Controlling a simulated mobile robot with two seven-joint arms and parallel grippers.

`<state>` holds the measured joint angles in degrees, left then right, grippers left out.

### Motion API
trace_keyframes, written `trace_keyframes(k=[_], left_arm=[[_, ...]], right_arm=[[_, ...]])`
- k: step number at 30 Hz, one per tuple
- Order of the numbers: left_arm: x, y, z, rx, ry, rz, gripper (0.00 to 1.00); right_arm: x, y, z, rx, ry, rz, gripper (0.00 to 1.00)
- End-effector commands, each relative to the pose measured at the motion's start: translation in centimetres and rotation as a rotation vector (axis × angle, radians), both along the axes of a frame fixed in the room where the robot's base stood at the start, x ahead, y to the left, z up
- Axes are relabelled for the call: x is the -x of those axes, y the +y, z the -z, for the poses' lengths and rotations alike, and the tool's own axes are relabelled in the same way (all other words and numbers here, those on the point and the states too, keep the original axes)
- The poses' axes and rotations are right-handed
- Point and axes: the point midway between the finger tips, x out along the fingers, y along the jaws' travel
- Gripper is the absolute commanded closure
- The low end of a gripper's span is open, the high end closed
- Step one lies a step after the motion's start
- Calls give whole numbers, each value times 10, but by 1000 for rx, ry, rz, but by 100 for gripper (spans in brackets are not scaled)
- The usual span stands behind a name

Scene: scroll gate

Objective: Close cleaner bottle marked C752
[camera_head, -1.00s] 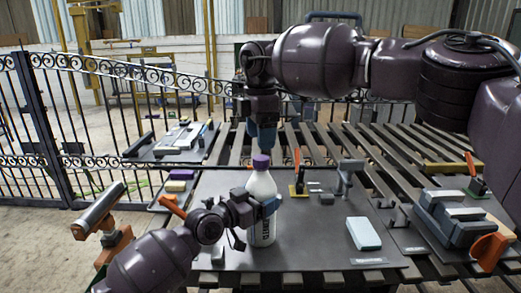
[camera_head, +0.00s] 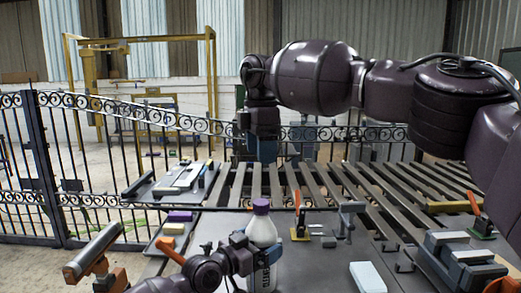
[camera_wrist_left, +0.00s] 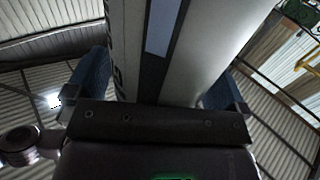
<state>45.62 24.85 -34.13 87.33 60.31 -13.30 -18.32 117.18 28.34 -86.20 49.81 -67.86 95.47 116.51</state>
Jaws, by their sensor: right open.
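The white cleaner bottle (camera_head: 262,232) stands upright at the front of the dark table, with a purple cap (camera_head: 261,206) on its top. Vertical dark lettering shows on its side, but I cannot read the code. My left gripper (camera_head: 256,260) is shut around the bottle's body from the left. In the left wrist view the bottle (camera_wrist_left: 195,60) fills the space between the blue fingers. My right gripper (camera_head: 264,155) is open and points down above the cap, with a visible gap between them. Its fingertips are only partly clear.
A pale blue block (camera_head: 367,277) lies right of the bottle. An orange-handled clamp (camera_head: 299,220) and a grey stand (camera_head: 348,218) are behind it. Grey equipment (camera_head: 465,265) stands at the right. A slatted surface and iron fence are behind.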

Motion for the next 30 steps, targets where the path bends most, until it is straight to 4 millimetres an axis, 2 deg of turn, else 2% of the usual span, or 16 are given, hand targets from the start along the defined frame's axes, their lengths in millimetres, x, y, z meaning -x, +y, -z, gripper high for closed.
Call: trace_keyframes(k=[8,21,30], left_arm=[[3,5,-1,-1,-2,-1,0],[52,58,0,-2,-1,-1,0],[71,79,0,-1,0,-1,0]], right_arm=[[0,0,-2,0,-2,0,28],[4,0,-15,0,-14,0,28],[4,0,-15,0,-14,0,28]])
